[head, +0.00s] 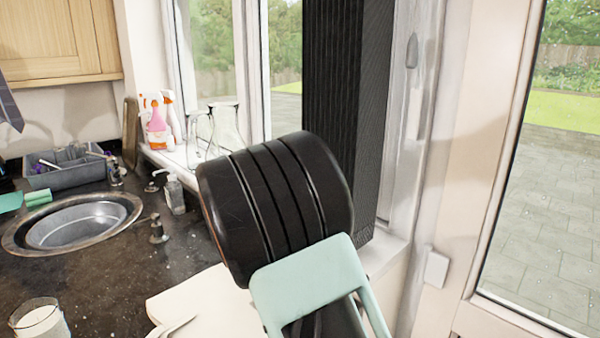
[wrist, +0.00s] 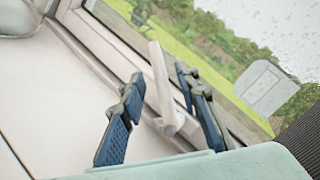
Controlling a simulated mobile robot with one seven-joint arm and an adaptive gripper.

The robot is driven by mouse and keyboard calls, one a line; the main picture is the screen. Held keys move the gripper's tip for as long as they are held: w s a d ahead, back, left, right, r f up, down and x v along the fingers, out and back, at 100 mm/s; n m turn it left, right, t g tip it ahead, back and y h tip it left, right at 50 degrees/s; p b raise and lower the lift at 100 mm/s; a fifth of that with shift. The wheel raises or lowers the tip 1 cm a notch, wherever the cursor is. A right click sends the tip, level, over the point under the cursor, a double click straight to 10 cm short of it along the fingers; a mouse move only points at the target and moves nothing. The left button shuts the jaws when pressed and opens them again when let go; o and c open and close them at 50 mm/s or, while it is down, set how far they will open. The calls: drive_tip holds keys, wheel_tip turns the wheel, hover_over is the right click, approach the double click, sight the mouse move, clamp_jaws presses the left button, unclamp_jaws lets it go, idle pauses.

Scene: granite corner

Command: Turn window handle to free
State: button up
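The white window handle (wrist: 162,85) shows in the wrist view as a lever with a rounded hub at its lower end, on the white window frame (wrist: 105,40). My gripper (wrist: 160,105) is open, with one blue finger to the left of the handle and the other to its right. A gap shows between the left finger and the lever; whether the right finger touches it I cannot tell. In the head view my black and mint-green arm parts cover the gripper and the handle.
A tall dark ribbed panel (head: 348,80) stands right of the window. Clear glass vessels (head: 226,125) and spray bottles (head: 158,122) stand on the sill to the left. A round sink (head: 75,225), a soap bottle (head: 174,194) and a glass of milk (head: 40,322) are on the dark counter.

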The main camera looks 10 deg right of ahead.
drive_tip(key=v, duration=0.8)
drive_tip(key=shift+s+a, duration=0.1)
drive_tip(key=shift+s, duration=0.15)
drive_tip(key=shift+c, duration=0.7)
